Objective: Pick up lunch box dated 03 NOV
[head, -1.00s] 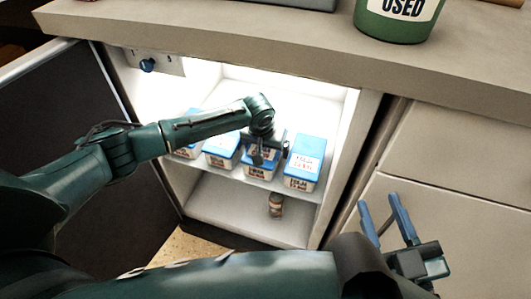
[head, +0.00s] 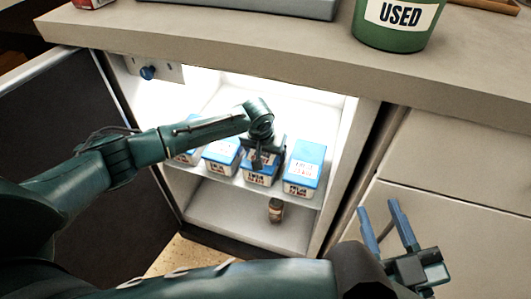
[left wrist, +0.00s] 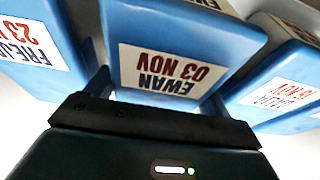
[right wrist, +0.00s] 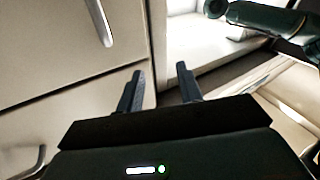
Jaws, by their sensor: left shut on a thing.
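The lunch box labelled EWAN 03 NOV (left wrist: 165,30) is blue with a white label and sits in the middle of the left wrist view. In the head view this box (head: 259,180) stands on the fridge shelf, second from the right in the row, partly hidden by my gripper. My left gripper (head: 262,158) is shut on it from above, with one finger on each side in the left wrist view (left wrist: 160,88). My right gripper (head: 379,207) is open and empty outside the cabinet; its parted fingers show in the right wrist view (right wrist: 160,74).
Similar boxes stand close on both sides: one labelled 23 (left wrist: 38,45) and one on the right (left wrist: 285,90). A small jar (head: 276,210) stands on the level below. The open door (head: 75,130) is at left, the counter (head: 270,42) above, drawers (head: 460,160) at right.

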